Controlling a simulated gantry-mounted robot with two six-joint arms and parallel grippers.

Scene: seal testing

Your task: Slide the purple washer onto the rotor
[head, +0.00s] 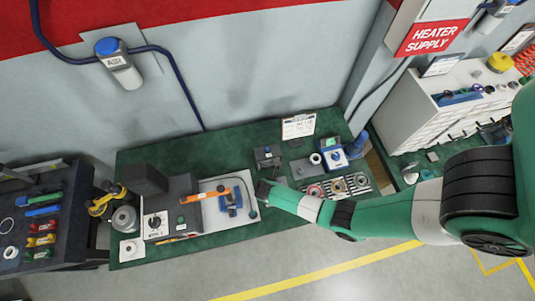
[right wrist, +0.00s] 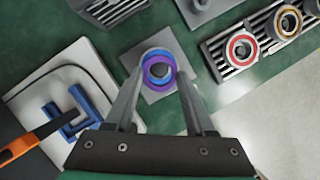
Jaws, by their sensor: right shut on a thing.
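My right gripper (right wrist: 159,74) is shut on the purple washer (right wrist: 158,87), held between its fingertips. In the head view my right gripper (head: 264,190) reaches in from the right over the bench, and the washer is too small to make out. My left gripper is not in view.
A white board (right wrist: 25,103) with a blue fixture (right wrist: 68,124) and orange handle (right wrist: 18,149) lies left. A slotted rack (right wrist: 218,62) holds red-ringed (right wrist: 241,48) and orange-ringed (right wrist: 288,23) parts at right. A sign (head: 299,126) stands behind.

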